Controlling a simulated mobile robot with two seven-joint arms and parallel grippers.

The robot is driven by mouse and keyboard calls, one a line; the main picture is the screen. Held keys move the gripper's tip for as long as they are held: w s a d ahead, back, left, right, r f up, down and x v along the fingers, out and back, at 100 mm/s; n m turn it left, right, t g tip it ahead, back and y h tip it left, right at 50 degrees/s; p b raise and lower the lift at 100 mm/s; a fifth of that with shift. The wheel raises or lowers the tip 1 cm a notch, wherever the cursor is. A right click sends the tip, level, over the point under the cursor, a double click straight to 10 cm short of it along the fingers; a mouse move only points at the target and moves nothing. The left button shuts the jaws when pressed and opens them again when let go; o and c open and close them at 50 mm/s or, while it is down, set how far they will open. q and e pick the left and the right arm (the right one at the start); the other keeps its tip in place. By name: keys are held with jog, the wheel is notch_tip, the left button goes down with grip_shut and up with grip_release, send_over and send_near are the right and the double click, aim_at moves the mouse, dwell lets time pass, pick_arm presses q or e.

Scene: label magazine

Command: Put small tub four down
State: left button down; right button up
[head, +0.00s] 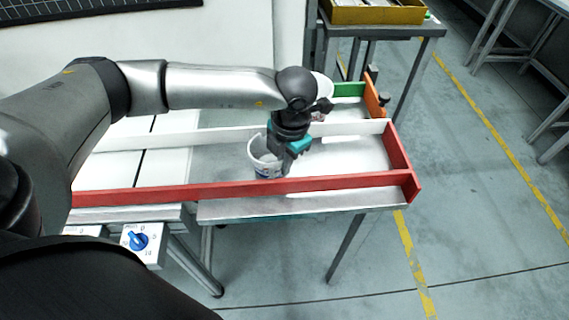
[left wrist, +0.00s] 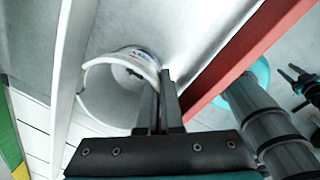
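A small white tub (head: 262,160) with a dark printed mark is in the lane between the front red rail and the white divider. It also shows in the left wrist view (left wrist: 104,95), tilted in that picture. My left gripper (head: 285,168) points down at its right side. In the left wrist view the two fingers (left wrist: 160,82) are close together on the tub's wall, one inside the rim and one outside. The red rail hides the tub's base in the head view, so I cannot tell whether it touches the lane floor.
The red rail (head: 245,189) runs along the front and a red end wall (head: 399,155) closes the right. The white divider (head: 220,134) runs behind the tub. Another white tub (head: 323,86) stands behind my wrist, partly hidden. The lane right of the gripper is clear.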

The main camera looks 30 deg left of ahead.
jog(key=shift+w+d, duration=0.15)
jog(key=shift+w, duration=0.2)
pick_arm(q)
jog(key=shift+f, duration=0.1)
pick_arm(e)
jog(key=shift+f, duration=0.1)
pick_arm(q)
jog(key=c, duration=1.1)
grip_release()
pick_arm(e)
jog(key=shift+a, duration=0.25)
pick_arm(q)
jog(key=shift+r, duration=0.25)
jog(key=r, duration=0.4)
jog(key=d+r+p, duration=0.1)
jog(key=r, duration=0.2)
jog(key=r+p, duration=0.1)
jog(key=r, duration=0.3)
jog(key=shift+s+d+r, duration=0.15)
jog(key=shift+s+r, duration=0.1)
jog(key=shift+r, duration=0.1)
pick_arm(e)
jog(key=shift+s+a+r, duration=0.35)
jog(key=shift+s+r, duration=0.1)
jog(key=shift+r, duration=0.1)
jog(key=shift+s+a+r, duration=0.3)
jog(key=shift+s+r, duration=0.1)
jog(key=shift+r, duration=0.15)
